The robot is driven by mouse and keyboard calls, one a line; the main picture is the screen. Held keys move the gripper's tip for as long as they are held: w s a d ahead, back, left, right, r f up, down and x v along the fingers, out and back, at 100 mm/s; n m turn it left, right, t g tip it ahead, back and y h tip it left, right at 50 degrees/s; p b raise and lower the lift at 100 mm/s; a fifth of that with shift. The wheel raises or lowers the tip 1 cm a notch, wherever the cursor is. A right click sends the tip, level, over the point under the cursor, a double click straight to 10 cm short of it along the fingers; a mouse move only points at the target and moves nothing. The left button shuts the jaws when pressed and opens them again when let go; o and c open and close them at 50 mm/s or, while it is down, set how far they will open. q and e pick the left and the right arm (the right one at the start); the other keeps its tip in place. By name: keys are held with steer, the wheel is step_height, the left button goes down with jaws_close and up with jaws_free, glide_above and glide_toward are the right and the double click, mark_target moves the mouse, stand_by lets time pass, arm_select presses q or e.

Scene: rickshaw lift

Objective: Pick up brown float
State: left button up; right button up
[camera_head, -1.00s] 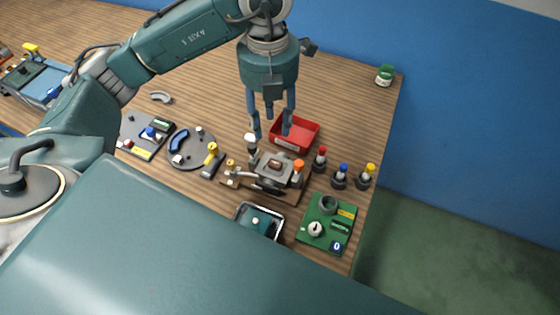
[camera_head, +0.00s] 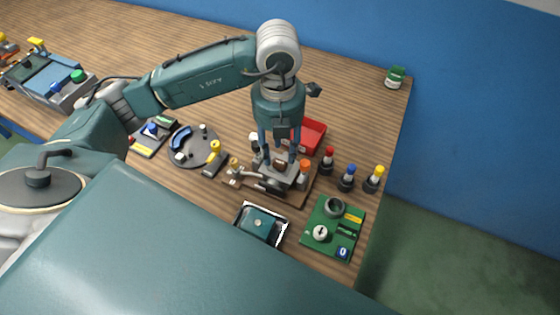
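The small brown float (camera_head: 280,164) sits on top of a grey block fixture (camera_head: 285,181) on a brown base near the middle of the table. My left gripper (camera_head: 279,158) points down over the fixture. Its two fingers are apart, one to each side of the float in the picture. I cannot tell whether the fingertips touch the float or the fixture. Part of the fixture is hidden behind the fingers. My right gripper is not in view.
A red tray (camera_head: 312,134) stands just behind the gripper. Bottles with red, blue (camera_head: 347,177) and yellow caps stand to the right. A green panel (camera_head: 332,228) and a small tray (camera_head: 260,223) are in front. The back of the table is mostly clear.

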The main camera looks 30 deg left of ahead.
arm_select(q)
step_height(320, 180, down, 4)
steer(key=shift+w+d+r+p, duration=0.1)
steer(key=shift+r+p, duration=0.1)
steer(key=shift+p, duration=0.45)
steer(key=shift+f, duration=0.25)
steer(key=c, duration=0.7)
steer(key=shift+w+r, duration=0.1)
steer(key=shift+r, duration=0.45)
step_height(320, 180, up, 7)
steer(key=shift+b, duration=1.05)
steer(key=shift+c, duration=0.2)
step_height(320, 180, up, 12)
glide_above(280, 162)
